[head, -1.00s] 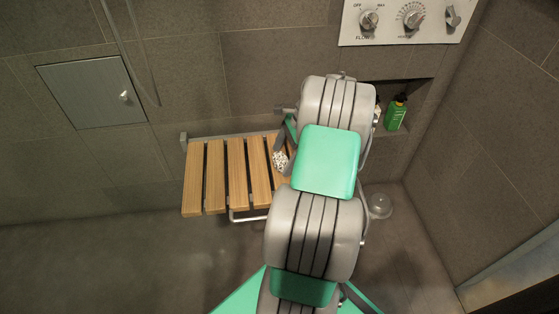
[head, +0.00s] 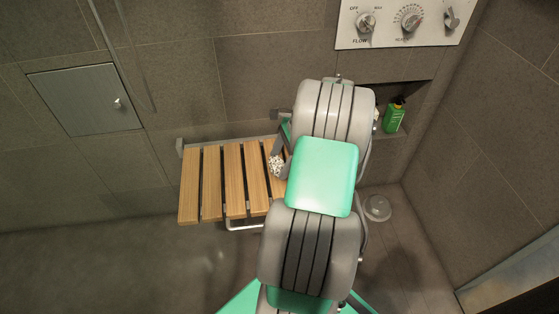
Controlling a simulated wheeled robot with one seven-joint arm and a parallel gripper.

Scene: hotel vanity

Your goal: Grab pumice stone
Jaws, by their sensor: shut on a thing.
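A small white, dark-speckled stone (head: 276,164), which looks like the pumice stone, shows at the right part of the slatted wooden bench (head: 235,183). My gripper (head: 278,156) is shut on it, with a grey finger visible beside the stone. The rest of my gripper is hidden behind my arm. I cannot tell whether the stone touches the slats or is held just above them.
A niche on the right holds a green bottle (head: 394,115). A control panel with knobs (head: 405,22) is above it. A grey wall cabinet (head: 86,95) is at the left. A clear round object (head: 377,208) is on the right. The floor at left is bare.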

